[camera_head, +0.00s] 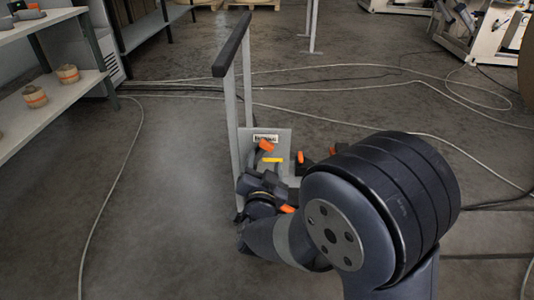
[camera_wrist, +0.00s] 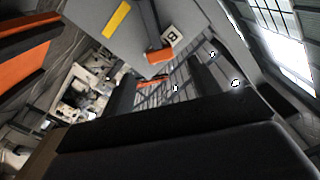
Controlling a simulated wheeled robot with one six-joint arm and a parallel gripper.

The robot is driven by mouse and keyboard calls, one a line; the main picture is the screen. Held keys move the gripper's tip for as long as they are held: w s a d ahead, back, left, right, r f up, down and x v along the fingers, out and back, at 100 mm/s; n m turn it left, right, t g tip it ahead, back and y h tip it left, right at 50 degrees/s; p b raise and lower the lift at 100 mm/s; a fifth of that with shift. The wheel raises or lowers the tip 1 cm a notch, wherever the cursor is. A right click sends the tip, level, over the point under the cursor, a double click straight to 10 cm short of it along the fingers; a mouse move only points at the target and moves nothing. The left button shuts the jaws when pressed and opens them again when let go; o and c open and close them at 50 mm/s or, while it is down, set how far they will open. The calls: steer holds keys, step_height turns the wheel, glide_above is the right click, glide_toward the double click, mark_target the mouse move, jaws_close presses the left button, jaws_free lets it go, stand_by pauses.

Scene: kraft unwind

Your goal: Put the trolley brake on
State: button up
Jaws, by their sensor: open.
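The trolley shows in the head view as an upright frame with a black handle bar (camera_head: 232,45) on grey posts. Low on it is a grey panel (camera_head: 284,138) with a white lettered label (camera_head: 265,138) and a yellow strip (camera_head: 272,159). A dark lever with an orange end (camera_head: 265,146) stands at the panel. In the wrist view the lever's orange end (camera_wrist: 160,55) is close ahead, beside the label (camera_wrist: 172,38). My gripper (camera_head: 266,183) is open, just below and in front of the lever, apart from it as far as I see. My arm hides the trolley's lower part.
A shelf (camera_head: 60,94) with rolls stands at the left. Pale cables (camera_head: 125,155) run over the floor on both sides. Machines (camera_head: 480,30) stand at the back right. The floor left of the trolley is mostly clear.

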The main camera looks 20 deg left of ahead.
mark_target(266, 148)
steer(key=shift+b+x, duration=0.4)
steer(key=shift+x, duration=2.4)
steer(key=shift+c, duration=0.5)
jaws_close()
